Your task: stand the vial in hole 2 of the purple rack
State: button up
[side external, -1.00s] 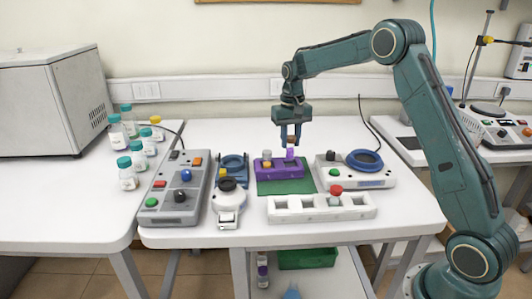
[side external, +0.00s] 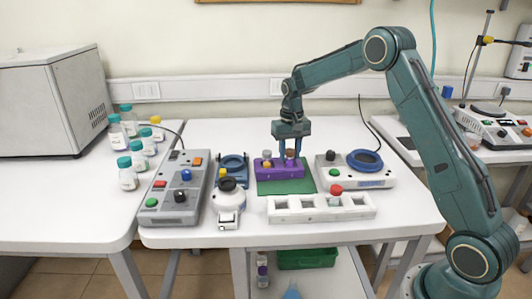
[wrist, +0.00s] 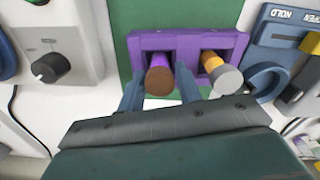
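The purple rack (side external: 280,173) lies on a green mat and also shows in the wrist view (wrist: 188,40). The vial (wrist: 159,75), with a brown cap and purple body, stands upright in one of the rack's holes, the right one in the side view. My gripper (side external: 290,157) points down over that hole, its fingers close on both sides of the vial and seemingly shut on it. The vial's lower end is hidden in the rack. A second vial (wrist: 222,70), with a grey cap and orange band, stands in the other hole.
A white block (side external: 300,215) with square wells and a red-capped vial (side external: 336,191) stands in front of the mat. A device with a blue ring (side external: 365,160) is on the right. A grey control box (side external: 178,190) is on the left. The green mat (side external: 300,186) is clear in front.

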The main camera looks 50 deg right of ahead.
aim_at(290, 150)
jog(key=shift+o, duration=1.1)
jog(key=shift+r, duration=0.1)
notch_tip(290, 150, up, 12)
jog(key=shift+r, duration=0.15)
